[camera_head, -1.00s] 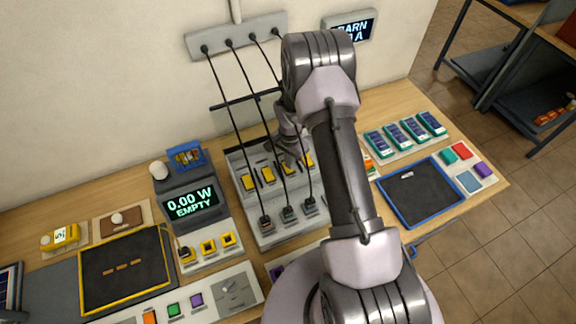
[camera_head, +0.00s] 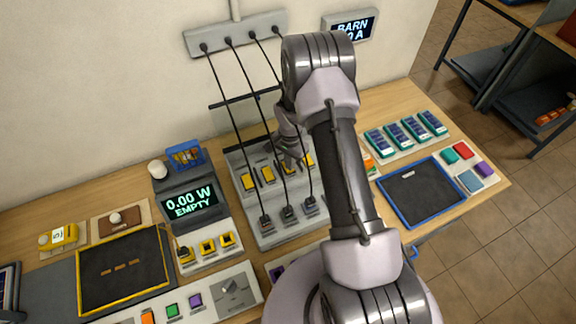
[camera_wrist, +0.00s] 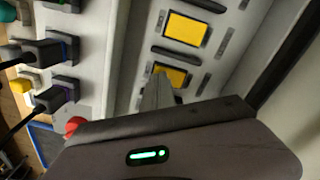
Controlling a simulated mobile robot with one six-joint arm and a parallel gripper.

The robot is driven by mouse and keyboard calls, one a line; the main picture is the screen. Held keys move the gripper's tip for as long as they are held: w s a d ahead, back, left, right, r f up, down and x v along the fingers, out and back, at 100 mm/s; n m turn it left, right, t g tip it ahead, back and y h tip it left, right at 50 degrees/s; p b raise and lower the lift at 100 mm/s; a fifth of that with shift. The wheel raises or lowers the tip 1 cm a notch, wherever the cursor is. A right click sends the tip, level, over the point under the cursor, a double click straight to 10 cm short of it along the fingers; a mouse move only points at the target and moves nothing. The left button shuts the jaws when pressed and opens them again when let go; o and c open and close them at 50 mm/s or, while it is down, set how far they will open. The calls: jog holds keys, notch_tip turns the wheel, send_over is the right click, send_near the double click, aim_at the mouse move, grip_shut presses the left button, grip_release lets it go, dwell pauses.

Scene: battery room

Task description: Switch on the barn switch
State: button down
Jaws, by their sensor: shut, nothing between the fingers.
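A pale switch panel (camera_head: 268,226) on the bench carries a row of yellow rocker switches (camera_head: 268,175); no label on them is readable, so I cannot tell which is the barn switch. My gripper (camera_head: 290,158) is over the right part of the row and partly hides it. In the wrist view, my shut, empty fingers (camera_wrist: 158,93) point at the panel, close to one yellow rocker (camera_wrist: 172,74); I cannot tell whether they touch it. Another yellow rocker (camera_wrist: 185,28) lies beyond. The wall display (camera_head: 351,26) reads BARN with what looks like 0 A, partly hidden by my arm.
Black cables (camera_head: 232,97) hang from a wall strip (camera_head: 235,36) to plugs (camera_head: 288,214) on the panel, close around my gripper. A meter (camera_head: 188,202) reading 0.00 W EMPTY stands left. A blue-edged tray (camera_head: 420,193) lies right. A red button (camera_wrist: 75,125) shows in the wrist view.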

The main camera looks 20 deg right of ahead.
jog(key=shift+f+b, duration=0.4)
jog(key=shift+f, duration=0.05)
jog(key=shift+r+p, duration=1.6)
jog(key=shift+r, duration=2)
jog(key=shift+f, duration=0.1)
